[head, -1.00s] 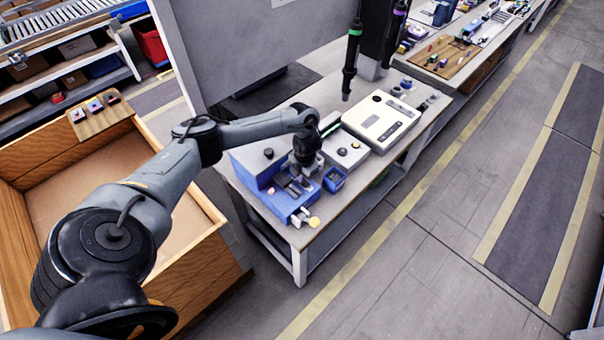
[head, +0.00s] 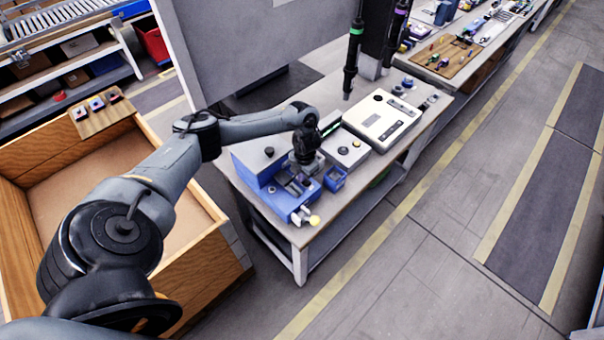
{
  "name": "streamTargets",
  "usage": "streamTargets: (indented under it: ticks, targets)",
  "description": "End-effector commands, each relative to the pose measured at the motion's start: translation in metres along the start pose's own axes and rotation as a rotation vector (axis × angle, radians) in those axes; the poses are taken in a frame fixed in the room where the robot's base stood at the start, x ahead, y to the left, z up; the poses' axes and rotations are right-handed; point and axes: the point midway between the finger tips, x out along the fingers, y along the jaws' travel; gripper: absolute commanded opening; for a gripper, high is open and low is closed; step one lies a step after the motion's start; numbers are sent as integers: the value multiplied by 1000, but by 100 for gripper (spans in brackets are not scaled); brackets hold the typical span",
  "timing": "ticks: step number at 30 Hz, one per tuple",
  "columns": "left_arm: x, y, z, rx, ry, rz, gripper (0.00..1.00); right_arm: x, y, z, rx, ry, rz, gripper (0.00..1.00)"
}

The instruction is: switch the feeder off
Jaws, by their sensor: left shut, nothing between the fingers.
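A blue machine with a grey top and a black knob, seemingly the feeder (head: 252,166), stands at the near left end of the workbench (head: 301,239). A small blue bin (head: 335,179) is at its right side. My left gripper (head: 302,171) points down over the machine's right part, shut and empty. Its fingertips are hard to make out, and I cannot tell whether they touch anything. The gripper and wrist hide part of the machine; no switch position can be read. My right gripper is not in view.
A grey box with a black knob (head: 345,150) and a white case (head: 382,120) stand right of the machine. A dark screwdriver (head: 352,62) hangs above the bench. A large grey panel (head: 225,45) rises behind. A wooden crate (head: 190,283) is at left; the right floor is clear.

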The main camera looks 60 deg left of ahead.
Motion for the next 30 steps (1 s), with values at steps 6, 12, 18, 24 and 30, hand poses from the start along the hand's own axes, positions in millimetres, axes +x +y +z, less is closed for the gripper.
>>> streamTargets:
  ticks: [6,12,18,24,30]
  targets:
    - [-2,-13,-1,6,3,-7,0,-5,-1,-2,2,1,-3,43]
    - [-2,-14,-1,5,2,-7,0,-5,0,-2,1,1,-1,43]
    - [-3,-13,-1,4,2,-6,0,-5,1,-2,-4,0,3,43]
    - [-15,-11,-1,3,1,-5,0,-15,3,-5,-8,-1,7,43]
    - [-42,-8,-3,-2,2,-5,0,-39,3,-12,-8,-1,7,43]
